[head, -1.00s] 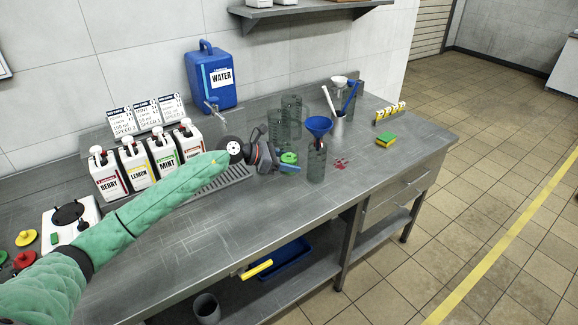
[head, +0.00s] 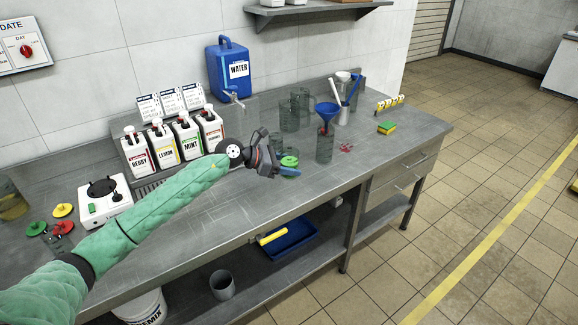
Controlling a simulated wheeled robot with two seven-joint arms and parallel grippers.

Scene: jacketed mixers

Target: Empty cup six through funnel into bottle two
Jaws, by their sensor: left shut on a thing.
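My left gripper (head: 281,168) is over the counter and shut on a green-topped thing (head: 289,161). The fingers hide most of it, so I cannot tell whether it is cup six. The blue funnel (head: 327,110) sits upright in the mouth of a clear grey vessel (head: 325,148), to the right of my left gripper. Something red shows just under the funnel. No number is readable on that vessel, so I cannot tell whether it is bottle two. More clear vessels (head: 289,118) stand behind it. My right gripper is out of view.
Several labelled syrup jugs (head: 189,137) and a blue water container (head: 229,72) line the back. A white device (head: 104,203) stands at left. A red spill (head: 345,148) lies right of the funnel vessel, before the sponge (head: 387,128). The front counter is mostly clear.

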